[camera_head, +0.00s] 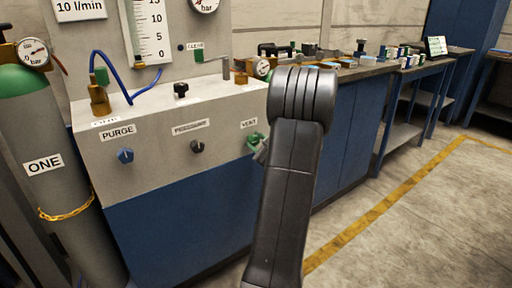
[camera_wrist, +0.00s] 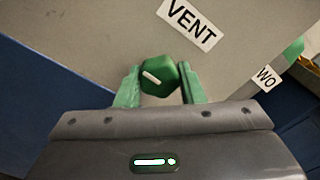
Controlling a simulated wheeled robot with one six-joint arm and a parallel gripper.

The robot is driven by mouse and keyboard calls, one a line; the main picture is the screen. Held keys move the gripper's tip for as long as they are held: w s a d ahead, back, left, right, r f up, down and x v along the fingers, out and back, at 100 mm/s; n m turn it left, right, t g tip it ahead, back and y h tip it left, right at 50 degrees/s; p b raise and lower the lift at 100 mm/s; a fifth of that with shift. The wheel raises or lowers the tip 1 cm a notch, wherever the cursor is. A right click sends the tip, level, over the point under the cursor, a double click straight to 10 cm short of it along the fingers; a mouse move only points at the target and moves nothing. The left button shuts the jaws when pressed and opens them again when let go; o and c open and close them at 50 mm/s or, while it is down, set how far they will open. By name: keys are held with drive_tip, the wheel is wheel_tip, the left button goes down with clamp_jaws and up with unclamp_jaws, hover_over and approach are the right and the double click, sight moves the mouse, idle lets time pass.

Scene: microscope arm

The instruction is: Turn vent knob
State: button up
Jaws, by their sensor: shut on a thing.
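The vent knob (camera_wrist: 160,76) is green with a white pointer mark and sits below the VENT label (camera_wrist: 190,24) in the wrist view. My gripper (camera_wrist: 162,84) has its two green fingers on either side of the knob and is shut on it. In the head view, my gripper (camera_head: 257,146) is at the right end of the panel front, under the VENT label (camera_head: 249,123). My arm hides part of that area. The knob itself is hard to tell apart from the green fingers there.
The blue purge knob (camera_head: 125,155) and the dark pressure knob (camera_head: 197,146) are on the same panel, left of my gripper. A grey cylinder (camera_head: 45,125) labelled ONE stands at the left. Benches (camera_head: 385,62) run along the wall; the floor at right is clear.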

idle(0.4)
drive_tip(key=o, duration=1)
drive_tip(key=p+v, duration=0.2)
drive_tip(key=v, duration=1.1)
drive_tip(key=shift+s+d+p, duration=0.25)
drive_tip(key=shift+s+p, duration=0.1)
drive_tip(key=b+x, duration=0.2)
drive_tip(key=x, duration=1.2)
drive_tip(key=shift+b, duration=0.4)
drive_tip(key=shift+s+d+f, duration=0.1)
